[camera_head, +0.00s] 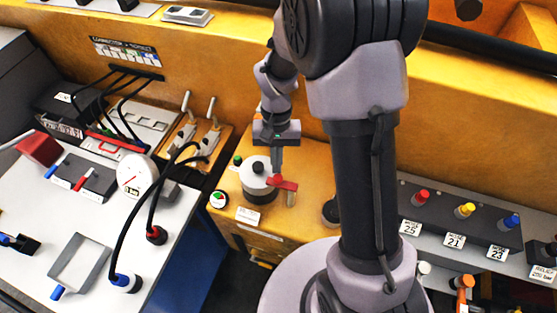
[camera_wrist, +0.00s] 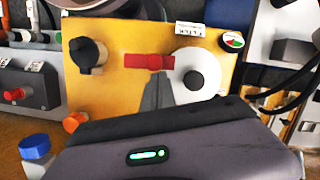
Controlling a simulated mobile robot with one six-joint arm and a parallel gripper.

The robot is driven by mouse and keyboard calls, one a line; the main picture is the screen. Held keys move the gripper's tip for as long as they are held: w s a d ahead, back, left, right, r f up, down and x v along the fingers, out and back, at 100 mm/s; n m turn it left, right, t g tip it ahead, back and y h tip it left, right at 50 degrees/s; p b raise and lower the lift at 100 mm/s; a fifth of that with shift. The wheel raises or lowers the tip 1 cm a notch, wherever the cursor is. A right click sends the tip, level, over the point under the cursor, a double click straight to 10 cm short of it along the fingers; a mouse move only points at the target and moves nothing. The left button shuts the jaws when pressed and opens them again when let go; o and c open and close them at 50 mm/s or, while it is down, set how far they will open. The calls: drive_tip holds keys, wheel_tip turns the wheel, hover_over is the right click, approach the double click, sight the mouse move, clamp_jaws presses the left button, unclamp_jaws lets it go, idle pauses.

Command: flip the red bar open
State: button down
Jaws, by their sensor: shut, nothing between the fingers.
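The red bar (camera_head: 283,184) is on a yellow panel, beside a round metal disc (camera_head: 257,176) with a dark centre knob. In the wrist view the red bar (camera_wrist: 148,61) lies across the picture, with its right end by the pale disc (camera_wrist: 208,75). My gripper (camera_head: 278,173) points down at the bar. In the wrist view its grey fingers (camera_wrist: 158,77) are together and empty, with their tips at the bar's lower edge. I cannot tell whether they touch it.
A black knob (camera_wrist: 88,54) stands left of the bar in the wrist view. In the head view, a white gauge (camera_head: 136,176) and cabled connectors are to the left. A strip of coloured buttons (camera_head: 464,210) is to the right, beyond my arm.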

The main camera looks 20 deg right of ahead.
drive_tip(key=n, duration=0.1)
drive_tip(key=s+a+n+p, duration=0.1)
drive_tip(key=n, duration=0.1)
drive_tip(key=a+n+h, duration=0.1)
drive_tip(key=shift+s+n, duration=0.3)
drive_tip(key=shift+n, duration=0.1)
drive_tip(key=s+n+t+h+p, duration=0.1)
drive_tip(key=s+n, duration=0.5)
drive_tip(key=n, duration=0.6)
drive_tip(key=shift+s+a+t+h+p, duration=0.2)
drive_tip(key=shift+a+t+h+p, duration=0.1)
drive_tip(key=shift+h+p, duration=0.4)
drive_tip(key=shift+s, duration=0.1)
